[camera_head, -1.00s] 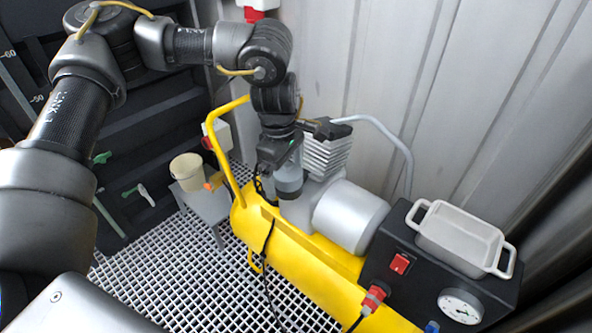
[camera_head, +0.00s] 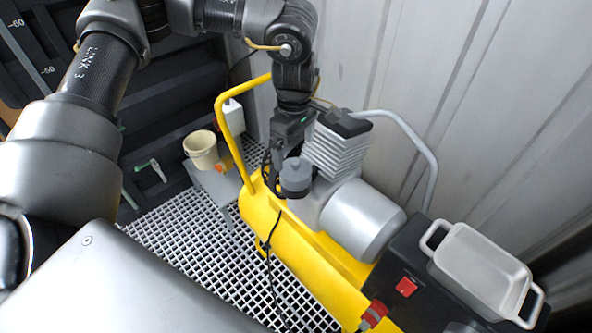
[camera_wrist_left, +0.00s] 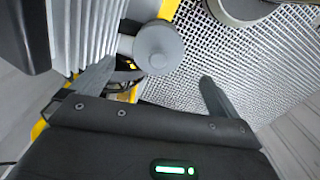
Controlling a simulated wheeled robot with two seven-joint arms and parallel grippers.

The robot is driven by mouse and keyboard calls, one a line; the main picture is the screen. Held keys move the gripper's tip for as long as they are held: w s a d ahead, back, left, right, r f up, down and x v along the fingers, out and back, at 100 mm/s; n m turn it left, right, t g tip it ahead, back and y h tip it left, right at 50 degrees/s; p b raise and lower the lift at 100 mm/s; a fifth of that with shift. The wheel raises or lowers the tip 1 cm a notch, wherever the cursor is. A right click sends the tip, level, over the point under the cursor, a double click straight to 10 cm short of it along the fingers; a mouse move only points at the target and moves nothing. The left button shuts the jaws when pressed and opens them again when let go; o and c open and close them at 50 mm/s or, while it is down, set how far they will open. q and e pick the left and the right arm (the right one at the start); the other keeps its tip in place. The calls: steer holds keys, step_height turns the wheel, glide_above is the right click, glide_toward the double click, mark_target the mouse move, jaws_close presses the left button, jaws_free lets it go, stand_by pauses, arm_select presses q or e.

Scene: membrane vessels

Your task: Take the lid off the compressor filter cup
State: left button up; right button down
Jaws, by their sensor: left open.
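The compressor filter cup (camera_head: 296,187) is a small grey cylinder beside the finned pump head. Its round grey lid (camera_wrist_left: 158,40) shows from above in the left wrist view, with a small knob in its middle. My left gripper (camera_head: 281,168) points down right at the cup and partly hides it in the head view. In the left wrist view its two fingers (camera_wrist_left: 156,75) are wide apart, with the lid beyond and between them and nothing held. Whether a finger touches the cup cannot be told. My right gripper is out of view.
The yellow compressor tank (camera_head: 288,255) carries the finned pump (camera_head: 338,145) and silver motor (camera_head: 362,220). A white tray (camera_head: 482,270) sits on the black box at right. A beige bucket (camera_head: 201,150) stands on a small grey stand. Grating floor (camera_head: 190,245) lies left of the tank.

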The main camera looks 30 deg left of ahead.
mark_target(296, 161)
arm_select(q)
steer(key=shift+f, duration=0.35)
steer(key=shift+a+f, duration=0.15)
steer(key=shift+s+f, duration=0.1)
steer(key=shift+f, duration=0.2)
steer(key=f, duration=0.1)
steer(key=f+p, duration=0.1)
steer(key=f, duration=0.1)
steer(key=shift+w+d+f, duration=0.2)
steer(key=shift+w+f, duration=0.05)
steer(key=shift+f, duration=0.5)
steer(key=c, duration=1)
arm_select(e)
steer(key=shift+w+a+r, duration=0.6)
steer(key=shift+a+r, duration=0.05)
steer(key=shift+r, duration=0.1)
arm_select(q)
steer(key=shift+r, duration=0.1)
